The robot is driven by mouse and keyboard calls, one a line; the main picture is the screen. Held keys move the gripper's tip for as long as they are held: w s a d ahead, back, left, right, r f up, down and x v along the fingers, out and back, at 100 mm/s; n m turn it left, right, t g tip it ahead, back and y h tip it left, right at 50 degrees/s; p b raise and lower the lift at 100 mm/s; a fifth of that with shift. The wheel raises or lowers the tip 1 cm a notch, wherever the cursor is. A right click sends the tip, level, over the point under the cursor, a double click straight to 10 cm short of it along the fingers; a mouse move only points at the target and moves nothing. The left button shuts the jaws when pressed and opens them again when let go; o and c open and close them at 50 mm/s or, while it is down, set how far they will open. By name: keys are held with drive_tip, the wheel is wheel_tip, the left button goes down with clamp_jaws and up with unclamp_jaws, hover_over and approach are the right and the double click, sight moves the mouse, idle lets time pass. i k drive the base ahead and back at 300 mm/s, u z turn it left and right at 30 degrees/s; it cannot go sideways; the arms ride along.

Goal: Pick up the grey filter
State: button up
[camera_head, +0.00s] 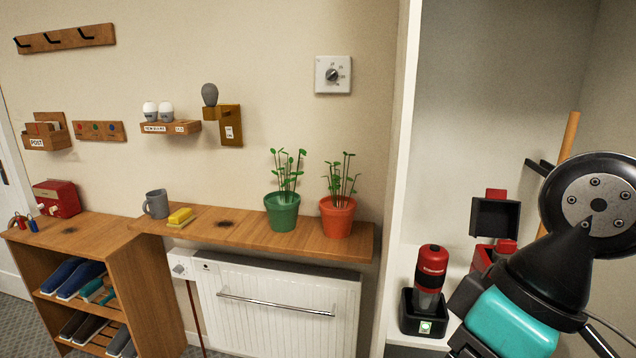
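I cannot make out a grey filter for certain. In the white-sided alcove at the right, a red and dark handheld vacuum (431,275) stands upright in a black dock (423,318). Behind it to the right is a black and red open case (495,218), its dark lid raised. Its inside is partly hidden by my arm. My arm fills the lower right of the view; my gripper does not show.
A wooden shelf (245,233) above a white radiator (275,300) holds a grey mug (157,204), a yellow sponge (180,215), a green pot (282,212) and an orange pot (337,217). The white alcove edge (400,170) stands between shelf and vacuum. A wooden pole (567,137) leans behind.

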sight(504, 248)
drive_tip(key=k, duration=0.6)
drive_tip(key=z, duration=0.6)
drive_tip(key=i, duration=0.95)
drive_tip(key=u, duration=0.05)
